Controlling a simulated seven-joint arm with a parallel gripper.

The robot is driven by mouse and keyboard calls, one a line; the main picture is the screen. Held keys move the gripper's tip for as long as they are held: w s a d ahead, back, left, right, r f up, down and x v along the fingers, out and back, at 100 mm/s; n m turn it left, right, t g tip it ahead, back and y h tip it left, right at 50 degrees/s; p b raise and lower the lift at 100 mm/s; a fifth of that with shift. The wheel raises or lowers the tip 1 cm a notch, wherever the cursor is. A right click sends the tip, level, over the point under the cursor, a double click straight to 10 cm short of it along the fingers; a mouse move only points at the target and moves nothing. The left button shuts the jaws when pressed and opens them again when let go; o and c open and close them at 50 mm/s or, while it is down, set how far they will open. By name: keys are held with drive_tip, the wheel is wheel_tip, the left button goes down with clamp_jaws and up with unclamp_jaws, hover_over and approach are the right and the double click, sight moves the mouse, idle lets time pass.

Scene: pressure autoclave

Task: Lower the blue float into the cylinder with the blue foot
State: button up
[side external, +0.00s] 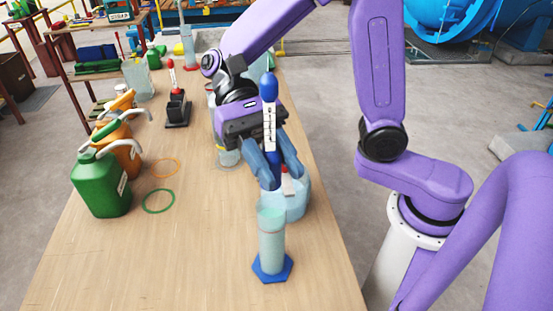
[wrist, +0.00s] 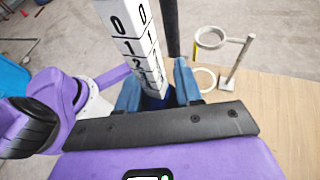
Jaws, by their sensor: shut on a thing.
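The blue float (side external: 269,125) has a blue top and a white numbered stem. It is held upright in my gripper (side external: 273,170), whose blue fingers are shut on its lower part. In the wrist view the white stem (wrist: 133,42) rises between the fingers (wrist: 157,92). The clear cylinder (side external: 271,236) stands upright on its blue hexagonal foot (side external: 272,268) at the table's front. The float is above and behind the cylinder's mouth in the side view, apart from it as far as I can see. The float's lower end is partly hidden by the fingers.
A light blue vessel (side external: 296,204) stands just behind the cylinder. Green (side external: 103,187) and orange (side external: 126,155) jugs stand at the left, near green (side external: 158,201) and orange (side external: 163,168) rings. A red-topped item (side external: 172,78) stands in a black holder further back. The table's front left is clear.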

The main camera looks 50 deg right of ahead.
hover_over(279, 235)
drive_tip(key=shift+w+d+f, duration=0.1)
drive_tip(key=shift+w+f, duration=0.1)
drive_tip(key=shift+f, duration=2.2)
drive_tip(key=shift+w+f, duration=0.15)
drive_tip(key=shift+f, duration=2.2)
drive_tip(key=shift+s+d+f, duration=0.1)
drive_tip(key=shift+s+f, duration=0.05)
drive_tip(key=shift+f, duration=3.2)
drive_tip(key=shift+c, duration=0.5)
drive_tip(key=o, duration=1.2)
drive_tip(key=w+d+r+g, duration=0.4)
drive_tip(key=w+r, duration=0.3)
drive_tip(key=w, duration=0.3)
drive_tip(key=shift+d+r+n+y, duration=0.2)
drive_tip(key=shift+r+n+y, duration=0.1)
drive_tip(key=shift+y, duration=0.1)
